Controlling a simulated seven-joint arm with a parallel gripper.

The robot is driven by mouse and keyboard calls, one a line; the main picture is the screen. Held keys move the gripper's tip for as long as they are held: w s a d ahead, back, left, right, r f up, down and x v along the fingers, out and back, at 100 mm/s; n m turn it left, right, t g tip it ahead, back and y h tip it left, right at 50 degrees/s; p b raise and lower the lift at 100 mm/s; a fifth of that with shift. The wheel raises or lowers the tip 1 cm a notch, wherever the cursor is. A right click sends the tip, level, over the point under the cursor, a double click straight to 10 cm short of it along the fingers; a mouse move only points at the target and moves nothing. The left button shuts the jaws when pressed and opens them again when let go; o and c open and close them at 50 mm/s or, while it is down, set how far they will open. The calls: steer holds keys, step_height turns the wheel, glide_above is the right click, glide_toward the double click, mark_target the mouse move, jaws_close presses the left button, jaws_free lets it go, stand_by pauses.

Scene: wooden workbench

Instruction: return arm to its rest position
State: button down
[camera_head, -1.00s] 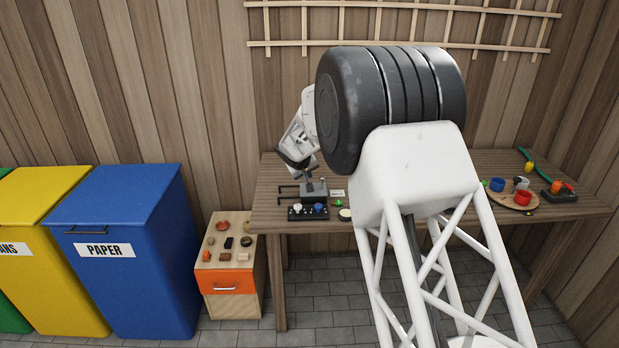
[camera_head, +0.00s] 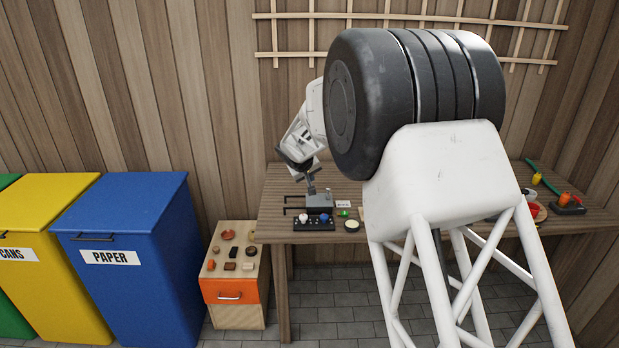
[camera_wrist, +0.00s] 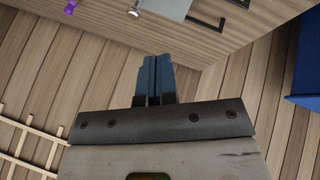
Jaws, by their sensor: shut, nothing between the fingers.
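The grey box (camera_wrist: 168,8) and a silver knob (camera_wrist: 133,12) show beyond the fingertips. A small cabinet (camera_head: 232,290) stands left of the bench, beside a blue paper bin (camera_head: 130,270). A wooden lattice (camera_head: 290,35) hangs on the wall. My arm hides the bench's middle.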

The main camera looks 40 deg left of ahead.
stand_by(0.3)
